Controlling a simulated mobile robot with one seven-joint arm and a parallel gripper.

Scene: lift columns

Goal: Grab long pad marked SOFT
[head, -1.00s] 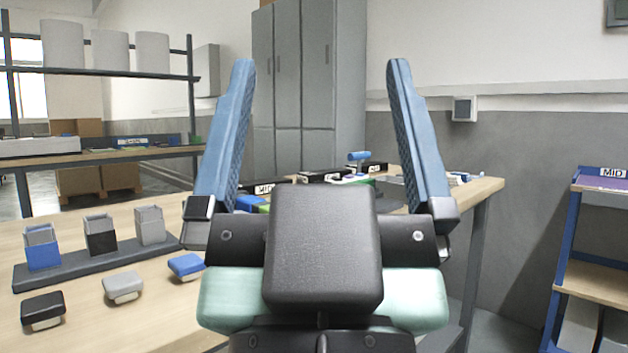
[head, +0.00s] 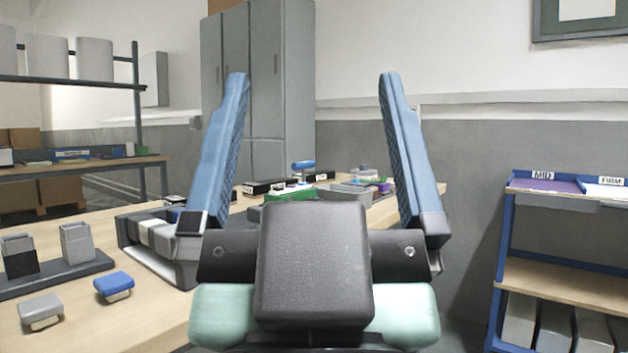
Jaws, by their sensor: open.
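My gripper (head: 314,80) is open and empty, with its two blue fingers pointing up and apart in front of the camera. No long pad with a readable SOFT mark shows. A pale pad (head: 605,190) lies behind the label FIRM (head: 611,181) and is cut off by the right edge. The rack stands apart from my gripper, to its right.
A wooden bench (head: 150,325) runs along the left, with blue and grey blocks (head: 114,285), grey holders (head: 77,243) and a black-grey device (head: 160,240) on it. Tall grey cabinets (head: 265,80) stand behind. Bare grey wall shows between bench and rack.

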